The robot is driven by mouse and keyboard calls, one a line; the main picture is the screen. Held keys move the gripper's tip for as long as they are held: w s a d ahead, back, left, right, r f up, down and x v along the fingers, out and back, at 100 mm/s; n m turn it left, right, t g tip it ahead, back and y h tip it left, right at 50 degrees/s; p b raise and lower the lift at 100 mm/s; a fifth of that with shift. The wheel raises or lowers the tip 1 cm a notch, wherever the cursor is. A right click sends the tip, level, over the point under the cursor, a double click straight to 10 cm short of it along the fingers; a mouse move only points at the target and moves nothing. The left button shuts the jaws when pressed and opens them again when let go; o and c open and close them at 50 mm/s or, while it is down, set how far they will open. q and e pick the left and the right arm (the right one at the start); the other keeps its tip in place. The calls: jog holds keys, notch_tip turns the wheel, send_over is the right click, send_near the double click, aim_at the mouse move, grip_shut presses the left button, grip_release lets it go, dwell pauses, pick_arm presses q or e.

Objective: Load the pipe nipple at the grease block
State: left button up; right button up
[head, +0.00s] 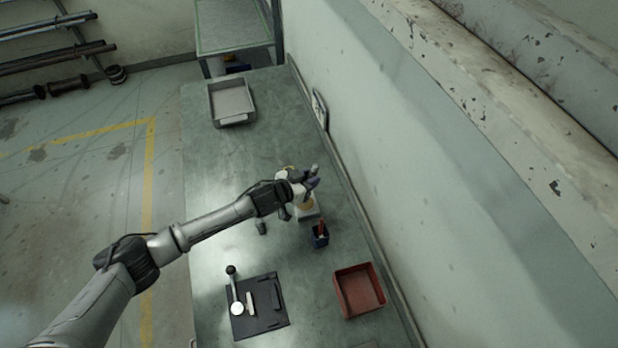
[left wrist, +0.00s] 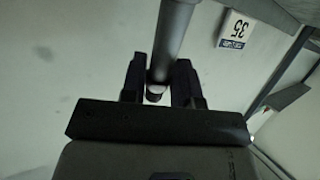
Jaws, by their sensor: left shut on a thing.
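My left gripper (head: 306,184) is over the bench, just above a pale block with a yellowish top (head: 307,211), which looks like the grease block. The gripper and wrist hide part of that block. In the left wrist view my left gripper (left wrist: 160,88) is shut on a smooth grey cylinder (left wrist: 173,38), which looks like the pipe nipple. One end of it shows between the fingers; the other runs out of the top of that view. Whether it touches the block cannot be told. My right gripper is not in view.
A dark blue holder with something red (head: 320,236) stands close to the block. A red bin (head: 340,293), a black mat with tools (head: 270,325), and a small grey cylinder (head: 261,227) are nearer. A grey tray (head: 231,102) is at the far end. The wall runs along the right.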

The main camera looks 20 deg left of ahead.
pick_arm(q)
jog(key=shift+f+b, duration=0.3)
jog(key=shift+f, duration=0.2)
dwell(0.5)
dwell(0.6)
jog(key=shift+f, duration=0.1)
dwell(0.8)
jog(key=shift+p, duration=0.3)
notch_tip(320, 180, up, 3)
jog(key=p, duration=0.3)
notch_tip(320, 180, up, 4)
jog(key=p, duration=0.4)
dwell(0.6)
